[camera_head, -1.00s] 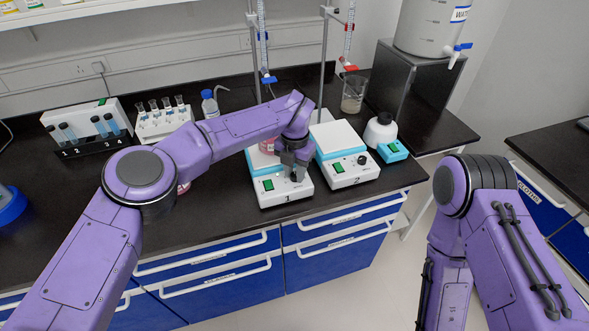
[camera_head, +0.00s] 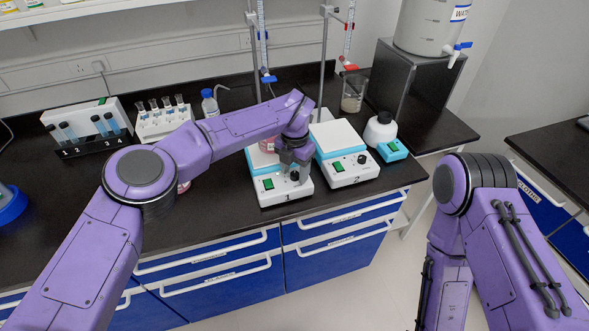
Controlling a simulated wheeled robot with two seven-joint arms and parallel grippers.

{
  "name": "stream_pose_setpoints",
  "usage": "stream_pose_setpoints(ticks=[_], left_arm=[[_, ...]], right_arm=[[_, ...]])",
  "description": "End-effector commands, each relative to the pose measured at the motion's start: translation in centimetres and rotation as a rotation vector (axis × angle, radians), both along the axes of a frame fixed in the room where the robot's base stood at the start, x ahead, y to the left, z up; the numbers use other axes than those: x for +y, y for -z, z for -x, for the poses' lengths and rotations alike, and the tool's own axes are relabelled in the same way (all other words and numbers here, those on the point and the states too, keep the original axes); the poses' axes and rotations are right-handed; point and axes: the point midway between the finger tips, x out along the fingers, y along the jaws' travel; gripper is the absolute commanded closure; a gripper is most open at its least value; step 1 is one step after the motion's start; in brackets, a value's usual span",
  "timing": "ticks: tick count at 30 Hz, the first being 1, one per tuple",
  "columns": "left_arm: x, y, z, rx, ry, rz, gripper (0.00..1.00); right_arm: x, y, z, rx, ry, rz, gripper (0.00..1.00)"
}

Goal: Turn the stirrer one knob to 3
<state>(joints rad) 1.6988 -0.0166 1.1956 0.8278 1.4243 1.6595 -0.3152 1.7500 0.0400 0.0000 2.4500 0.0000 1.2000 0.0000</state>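Stirrer one (camera_head: 270,196) is a white box marked 1 with a pale blue top, a green switch and a dark knob (camera_head: 294,176) on the right of its front. A container with pink contents stands on its top, partly hidden by my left arm. My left gripper (camera_head: 291,171) points down at the knob from above and behind. Its fingertips are at or very near the knob; whether they touch it, and how far apart they are, is too small to tell. My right arm stands at the right; its gripper is outside the picture.
Stirrer two (camera_head: 347,172) stands close to the right of stirrer one. Burette stands rise behind both.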

Motion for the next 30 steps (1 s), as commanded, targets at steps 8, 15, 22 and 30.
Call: stream_pose_setpoints(ticks=[8, 15, 22, 30], left_arm=[[0.0, -2.0, -0.1, -0.004, -0.001, 0.0, 0.46], [0.0, -7.8, -0.1, -0.004, -0.002, 0.0, 0.46], [0.0, -10.4, 0.0, -0.001, 0.0, -0.001, 0.46], [0.0, -10.5, 0.0, 0.001, 0.0, -0.001, 0.46]], right_arm=[[0.0, 0.9, 0.0, 0.0, 0.0, 0.0, 1.0], [0.0, 2.1, 0.0, 0.0, 0.0, 0.0, 1.0], [0.0, 2.2, 0.0, 0.0, 0.0, 0.0, 1.0], [0.0, 2.2, 0.0, 0.0, 0.0, 0.0, 1.0]])
